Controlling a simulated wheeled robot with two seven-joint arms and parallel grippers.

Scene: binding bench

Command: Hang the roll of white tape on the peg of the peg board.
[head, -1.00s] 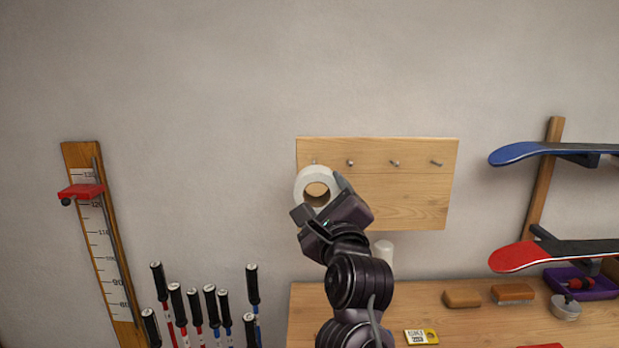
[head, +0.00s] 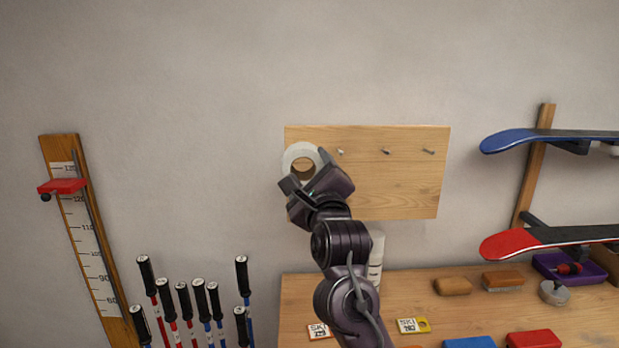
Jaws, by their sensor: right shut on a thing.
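The roll of white tape (head: 302,150) is held upright in front of the upper left part of the wooden peg board (head: 410,195), its hole facing me. My right gripper (head: 304,186) is shut on the lower part of the roll. Three pegs show on the board, the nearest (head: 340,151) just right of the roll. The roll covers the spot of the leftmost peg, so that peg is hidden. I cannot tell whether the roll is around it or in front of it. My left gripper is not in view.
A wooden bench (head: 295,300) below holds a white bottle (head: 376,262), brushes and small blocks. Ski poles (head: 213,300) and a measuring board (head: 85,240) stand left. Blue (head: 540,140) and red (head: 530,240) boards stick out on a rack at right. The wall above is clear.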

